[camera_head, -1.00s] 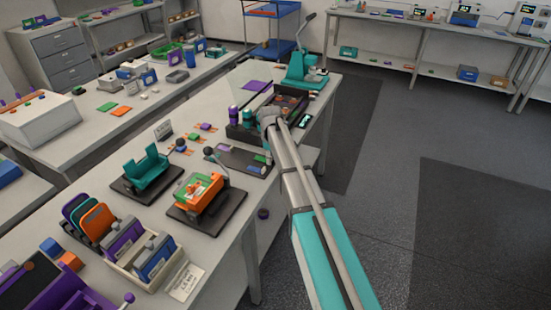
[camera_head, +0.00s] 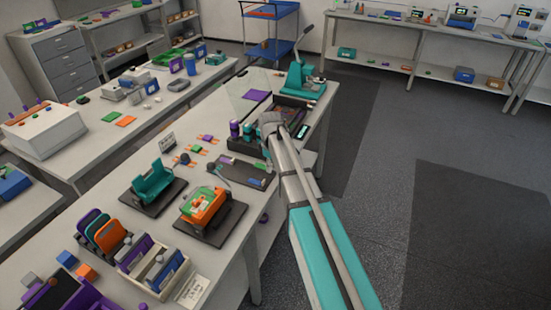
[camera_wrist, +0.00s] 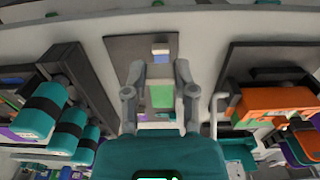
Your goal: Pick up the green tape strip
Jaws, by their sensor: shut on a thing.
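In the wrist view the green tape strip (camera_wrist: 161,96) is between the two fingers of my gripper (camera_wrist: 160,88). The fingers are shut on it. Behind it is a dark flat tray (camera_wrist: 122,48) with a small blue and white piece (camera_wrist: 160,48) on it. In the head view the dark tray (camera_head: 240,172) lies on the near bench, beside the end of my arm. My arm hides the fingertips and the strip there.
An orange and green clamp fixture (camera_head: 205,207) and a teal cradle (camera_head: 155,184) stand on the near bench (camera_head: 110,238). A dark box with purple and teal cylinders (camera_wrist: 70,130) is left of my gripper in the wrist view. A teal press (camera_head: 298,78) stands at the far end.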

